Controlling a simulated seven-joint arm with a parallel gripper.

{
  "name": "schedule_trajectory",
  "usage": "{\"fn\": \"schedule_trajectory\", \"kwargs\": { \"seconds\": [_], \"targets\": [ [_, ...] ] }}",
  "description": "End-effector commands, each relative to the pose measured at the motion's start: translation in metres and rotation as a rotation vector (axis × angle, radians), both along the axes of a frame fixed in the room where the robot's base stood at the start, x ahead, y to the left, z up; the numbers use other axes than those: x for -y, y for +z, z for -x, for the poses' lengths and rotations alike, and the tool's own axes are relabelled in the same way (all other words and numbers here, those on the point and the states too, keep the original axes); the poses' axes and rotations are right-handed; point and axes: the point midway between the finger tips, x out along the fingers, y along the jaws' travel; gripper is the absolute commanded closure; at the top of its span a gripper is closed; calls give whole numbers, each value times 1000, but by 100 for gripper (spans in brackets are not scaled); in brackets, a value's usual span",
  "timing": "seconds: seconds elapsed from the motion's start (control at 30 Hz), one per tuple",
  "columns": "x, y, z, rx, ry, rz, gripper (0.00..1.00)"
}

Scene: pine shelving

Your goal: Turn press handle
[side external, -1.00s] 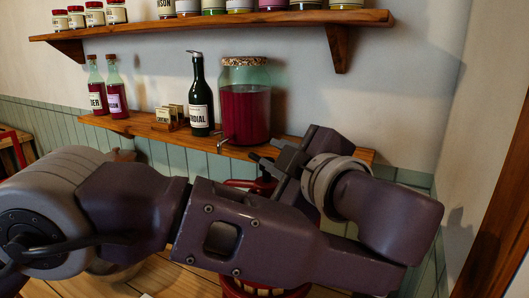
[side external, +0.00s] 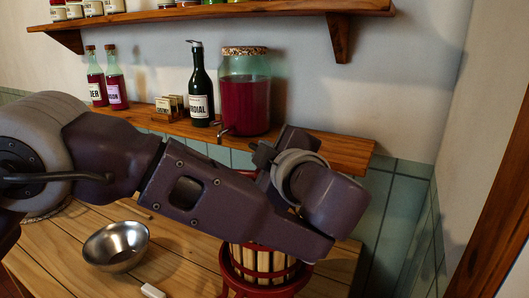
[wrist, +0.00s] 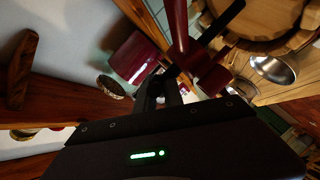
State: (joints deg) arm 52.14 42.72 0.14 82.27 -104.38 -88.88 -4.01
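The press (side external: 262,262) stands on the wooden table, a slatted basket in a red frame, partly hidden behind my arm. In the wrist view its red top part with handle arms (wrist: 205,68) is close beyond my gripper, with the round wooden lid (wrist: 262,18) behind it. My gripper (wrist: 166,92) is dark and close to the red part; a dark bar crosses there. I cannot tell whether the fingers touch or hold the handle. In the side view my gripper (side external: 262,155) is above the press, its fingers mostly hidden.
A steel bowl (side external: 116,246) sits on the table left of the press. A small white object (side external: 153,291) lies at the front. The lower shelf (side external: 340,150) behind holds a red-filled jar (side external: 245,100), a dark bottle (side external: 200,90) and two red bottles (side external: 116,92).

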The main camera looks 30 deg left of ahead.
Motion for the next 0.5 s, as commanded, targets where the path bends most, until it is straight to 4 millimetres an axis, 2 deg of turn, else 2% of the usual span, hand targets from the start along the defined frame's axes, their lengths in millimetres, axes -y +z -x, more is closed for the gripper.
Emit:
{"fn": "schedule_trajectory", "kwargs": {
  "seconds": [0.27,0.5],
  "targets": [
    [1,0,0,1,9,-1,100],
    [1,0,-1,6,180,-1,100]
  ]
}}
